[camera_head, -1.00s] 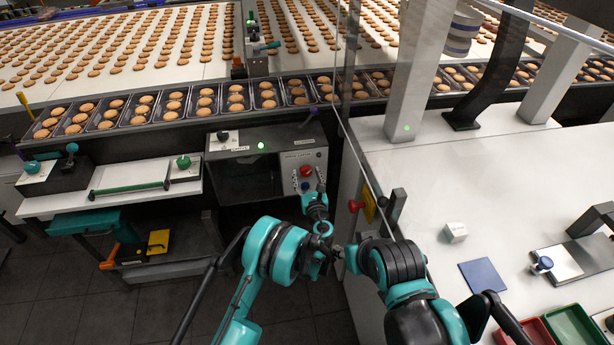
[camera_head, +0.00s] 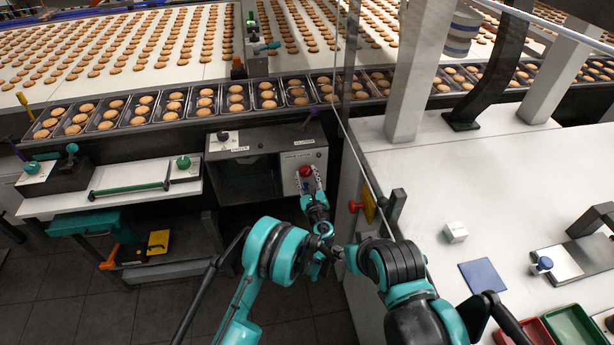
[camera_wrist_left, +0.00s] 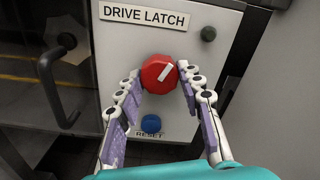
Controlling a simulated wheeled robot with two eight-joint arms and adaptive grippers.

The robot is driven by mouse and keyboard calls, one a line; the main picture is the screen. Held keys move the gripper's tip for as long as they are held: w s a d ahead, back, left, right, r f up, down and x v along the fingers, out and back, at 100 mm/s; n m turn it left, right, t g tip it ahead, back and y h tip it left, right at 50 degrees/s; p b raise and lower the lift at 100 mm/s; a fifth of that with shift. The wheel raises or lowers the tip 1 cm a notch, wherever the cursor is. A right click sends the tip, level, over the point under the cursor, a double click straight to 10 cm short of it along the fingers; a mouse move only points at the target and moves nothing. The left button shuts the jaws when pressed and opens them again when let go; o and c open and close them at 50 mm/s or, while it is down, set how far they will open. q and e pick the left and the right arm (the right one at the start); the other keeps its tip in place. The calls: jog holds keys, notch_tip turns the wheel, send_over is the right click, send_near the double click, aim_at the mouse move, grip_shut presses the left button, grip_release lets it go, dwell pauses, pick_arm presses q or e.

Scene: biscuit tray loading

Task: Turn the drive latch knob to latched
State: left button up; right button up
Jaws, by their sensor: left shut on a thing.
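The drive latch knob is red with a white pointer mark; it is on a pale panel in the left wrist view (camera_wrist_left: 158,74) and shows in the head view (camera_head: 305,171). Its mark points up and to the right. A label reading DRIVE LATCH (camera_wrist_left: 145,17) is above it. My left gripper (camera_head: 307,177) is shut on the knob, with one fingertip on each side of it, as the left wrist view (camera_wrist_left: 158,82) also shows. My right gripper (camera_head: 340,252) is low in the middle of the head view, small and partly hidden; its jaws cannot be made out.
A blue RESET button (camera_wrist_left: 151,123) is just below the knob, between my fingers. A dark lamp (camera_wrist_left: 208,33) is at the panel's upper right. A black door handle (camera_wrist_left: 60,85) is to the left. A red mushroom button (camera_head: 355,206) is on the white cabinet to the right.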

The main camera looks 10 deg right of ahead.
pick_arm(q)
jog(key=n, duration=0.4)
jog(key=shift+n, duration=0.4)
dwell(0.4)
jog(key=o, duration=1.2)
jog(key=shift+c, duration=0.2)
jog(key=s, duration=0.7)
jog(key=shift+s, duration=0.3)
